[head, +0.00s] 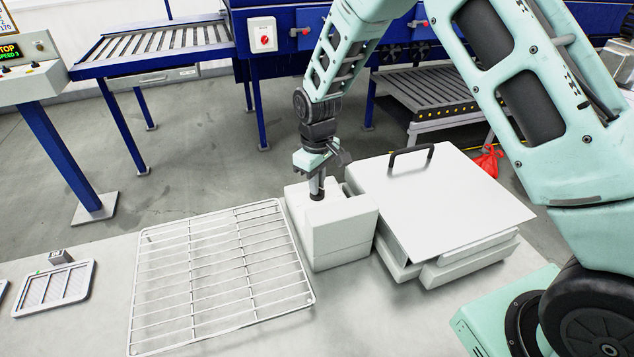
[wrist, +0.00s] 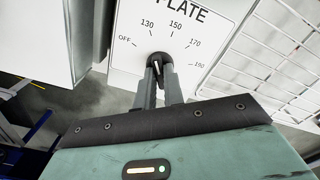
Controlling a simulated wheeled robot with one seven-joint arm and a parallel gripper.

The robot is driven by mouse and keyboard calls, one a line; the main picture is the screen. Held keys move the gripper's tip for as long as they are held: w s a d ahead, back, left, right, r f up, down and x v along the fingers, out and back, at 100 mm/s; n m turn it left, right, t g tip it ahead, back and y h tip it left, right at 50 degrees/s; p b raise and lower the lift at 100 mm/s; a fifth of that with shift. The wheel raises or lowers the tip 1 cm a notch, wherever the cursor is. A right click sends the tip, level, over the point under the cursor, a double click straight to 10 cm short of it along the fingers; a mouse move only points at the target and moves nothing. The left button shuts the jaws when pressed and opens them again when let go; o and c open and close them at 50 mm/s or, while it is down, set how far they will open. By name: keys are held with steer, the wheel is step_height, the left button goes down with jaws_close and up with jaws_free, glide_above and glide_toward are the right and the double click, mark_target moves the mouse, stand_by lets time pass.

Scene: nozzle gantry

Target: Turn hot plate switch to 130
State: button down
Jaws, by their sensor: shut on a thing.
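The hot plate switch is a black knob (wrist: 159,60) with a white mark, on a white panel (wrist: 205,20) lettered "PLATE". Around it the dial reads OFF, 130, 150, 170 and 190. The white mark tilts up and slightly left, roughly toward the 130 side; its exact setting is hard to tell. My gripper (wrist: 160,80) is shut on the knob, one finger on each side. In the head view my gripper (head: 316,191) points down onto the top of the white control box (head: 345,218), and the knob there is mostly hidden.
A large white plate with a black handle (head: 430,195) lies right of the box. A wire rack (head: 220,270) lies to the left on the table. A small framed filter (head: 55,288) is at far left. Blue conveyor frames (head: 150,65) stand behind.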

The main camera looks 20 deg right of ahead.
steer(key=shift+r, duration=0.1)
stand_by(0.3)
steer(key=c, duration=1.5)
jaws_free()
step_height(320, 180, up, 17)
steer(key=b, duration=0.3)
steer(key=shift+r, duration=0.2)
steer(key=s+a+y, duration=0.1)
steer(key=s+a, duration=0.3)
steer(key=s, duration=0.6)
steer(key=s+a, duration=0.4)
steer(key=s, duration=0.5)
steer(key=s+d+f+n, duration=0.1)
steer(key=s+d+f, duration=0.1)
steer(key=s, duration=1.1)
steer(key=shift+s+f, duration=0.25)
steer(key=shift+f, duration=0.65)
